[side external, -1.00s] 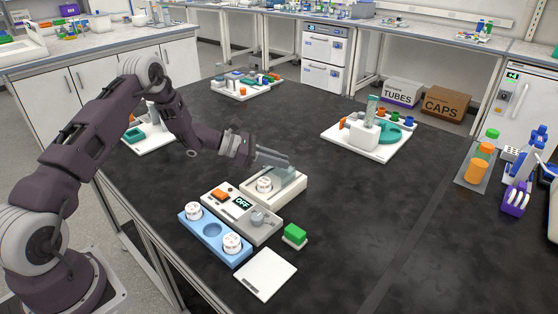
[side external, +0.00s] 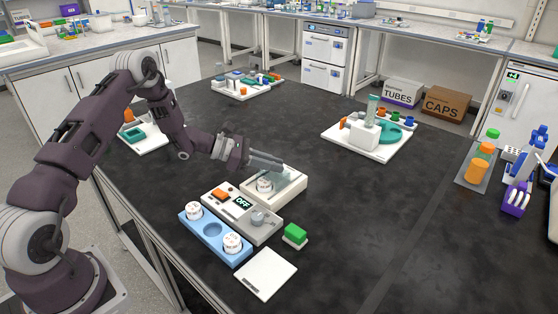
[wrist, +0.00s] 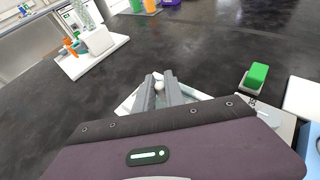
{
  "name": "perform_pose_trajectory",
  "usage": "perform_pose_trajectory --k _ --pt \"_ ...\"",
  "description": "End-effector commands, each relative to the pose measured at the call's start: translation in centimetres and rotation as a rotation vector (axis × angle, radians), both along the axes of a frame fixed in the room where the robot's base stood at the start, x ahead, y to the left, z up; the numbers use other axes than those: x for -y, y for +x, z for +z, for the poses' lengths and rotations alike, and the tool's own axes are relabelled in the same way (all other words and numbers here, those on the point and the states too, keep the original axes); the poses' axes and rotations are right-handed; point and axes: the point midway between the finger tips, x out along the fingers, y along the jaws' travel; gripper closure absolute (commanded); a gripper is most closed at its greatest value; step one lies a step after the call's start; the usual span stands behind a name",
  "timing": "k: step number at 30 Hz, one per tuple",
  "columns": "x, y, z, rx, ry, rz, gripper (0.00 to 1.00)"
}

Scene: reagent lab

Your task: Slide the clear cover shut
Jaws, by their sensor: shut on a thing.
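The beige box (side external: 292,199) stands on the black bench behind the grey control unit. Its clear cover (side external: 287,184) is see-through and hard to make out against the box. A white round container (side external: 264,185) sits in the box toward its left end. My gripper (side external: 280,164) is above the box, shut on the cover's small knob. The wrist view shows the pale knob (wrist: 159,86) between my two grey fingers. There my gripper hides most of the box. How far the cover overlaps the container is hard to tell.
A blue rack (side external: 200,238) holds two white containers. A green block (side external: 295,233) and a white plate (side external: 266,274) lie nearby.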

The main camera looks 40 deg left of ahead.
Motion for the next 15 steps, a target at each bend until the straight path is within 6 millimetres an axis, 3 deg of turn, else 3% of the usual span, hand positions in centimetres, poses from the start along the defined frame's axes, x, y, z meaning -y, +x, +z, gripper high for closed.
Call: perform_pose_trajectory --k 6,15 --pt "-0.1 -3.7 0.0 -0.003 0.000 0.004 1.00" --pt "0.0 -4.3 -0.1 -0.005 0.001 0.000 1.00"
